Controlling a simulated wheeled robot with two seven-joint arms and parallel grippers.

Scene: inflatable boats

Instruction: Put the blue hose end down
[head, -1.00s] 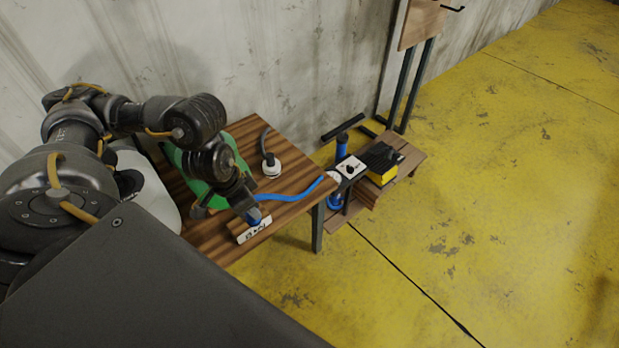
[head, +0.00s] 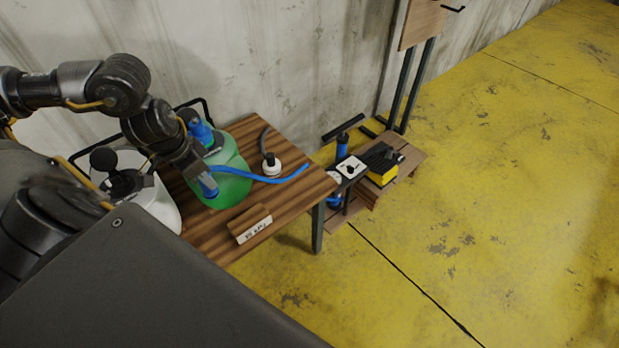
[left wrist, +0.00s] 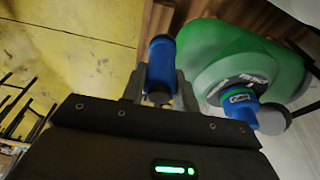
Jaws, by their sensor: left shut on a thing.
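My left gripper (head: 200,180) is shut on the blue hose end (head: 210,189), a short blue cylinder. The hose end also shows between the fingers in the left wrist view (left wrist: 161,62). Whether the hose end touches the container cannot be told. My right gripper is not in view.
The wooden table (head: 285,205) also bears a white round fitting with a grey hose (head: 271,167) and a labelled wooden block (head: 250,224). A white container (head: 160,208) stands at left.

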